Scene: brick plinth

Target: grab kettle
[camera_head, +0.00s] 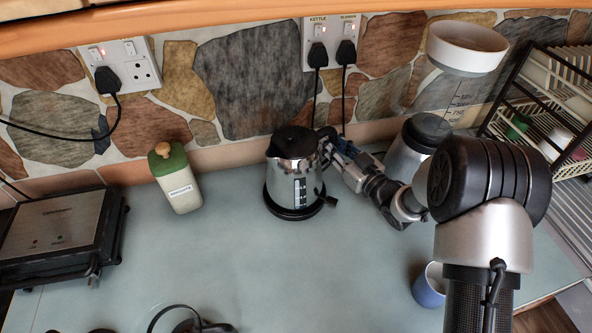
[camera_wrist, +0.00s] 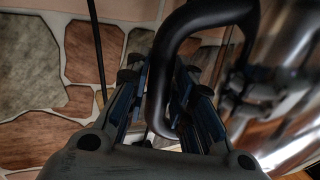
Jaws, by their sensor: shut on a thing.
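The kettle (camera_head: 290,172) is shiny metal with a black lid and black base, and stands upright on the counter near the stone wall. Its black handle (camera_wrist: 215,14) loops down between the fingers in the wrist view, with the shiny kettle body (camera_wrist: 291,80) at the right. My gripper (camera_head: 328,146) reaches the kettle from its right side in the head view. In the wrist view my gripper (camera_wrist: 165,105) is shut on the handle, one finger on each side. The handle is mostly hidden by the gripper in the head view.
A blender base (camera_head: 412,145) stands right of the kettle, behind my arm. A blue mug (camera_head: 430,286) is at the lower right. A green-topped bottle (camera_head: 176,180) and a black grill (camera_head: 60,235) are at the left.

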